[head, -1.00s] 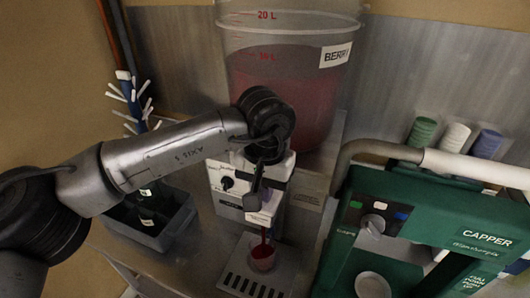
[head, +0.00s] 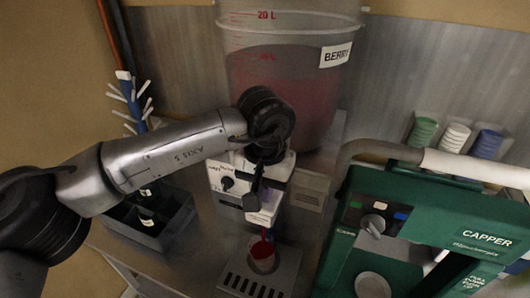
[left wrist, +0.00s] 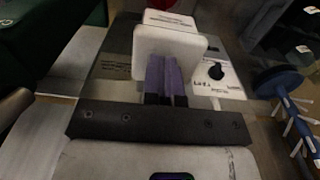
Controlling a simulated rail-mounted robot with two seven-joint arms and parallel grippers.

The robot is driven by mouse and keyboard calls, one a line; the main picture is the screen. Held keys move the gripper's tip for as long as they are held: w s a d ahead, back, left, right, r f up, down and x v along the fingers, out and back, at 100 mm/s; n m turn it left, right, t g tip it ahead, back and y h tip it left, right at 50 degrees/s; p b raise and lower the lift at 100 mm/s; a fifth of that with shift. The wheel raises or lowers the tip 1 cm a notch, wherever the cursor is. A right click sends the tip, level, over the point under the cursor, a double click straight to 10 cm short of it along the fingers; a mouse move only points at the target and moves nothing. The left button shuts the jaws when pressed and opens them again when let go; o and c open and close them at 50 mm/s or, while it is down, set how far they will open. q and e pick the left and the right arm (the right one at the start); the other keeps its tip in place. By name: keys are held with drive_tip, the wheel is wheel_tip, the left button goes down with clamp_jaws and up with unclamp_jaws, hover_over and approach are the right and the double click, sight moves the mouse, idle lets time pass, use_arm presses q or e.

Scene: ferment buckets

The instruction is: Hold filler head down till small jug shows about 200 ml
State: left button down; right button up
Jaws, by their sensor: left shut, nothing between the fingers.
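The small jug (head: 262,257) stands on the slotted drip tray (head: 246,283) under the filler. A stream of red liquid runs into it, and red liquid shows inside; its markings are too small to read. The white filler head (head: 263,217) is under my left gripper (head: 258,196), which is shut with nothing between its fingers. In the left wrist view the purple-tinted fingertips (left wrist: 166,80) meet the white filler head (left wrist: 168,48). The berry bucket (head: 280,95) stands behind, holding red liquid. My right gripper is not in view.
A green capper machine (head: 440,235) stands at the right, with stacks of green, white and blue caps (head: 453,137) behind it. A dark crate with bottles (head: 150,222) and a blue drying rack (head: 135,100) are at the left.

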use_arm(q)
drive_tip(key=shift+w+a+f, duration=0.1)
drive_tip(key=shift+f, duration=0.4)
idle(0.3)
wheel_tip(320, 180, up, 4)
drive_tip(key=p, duration=0.3)
drive_tip(key=shift+r, duration=0.15)
wheel_tip(320, 180, up, 11)
drive_tip(key=b, duration=0.1)
idle(0.4)
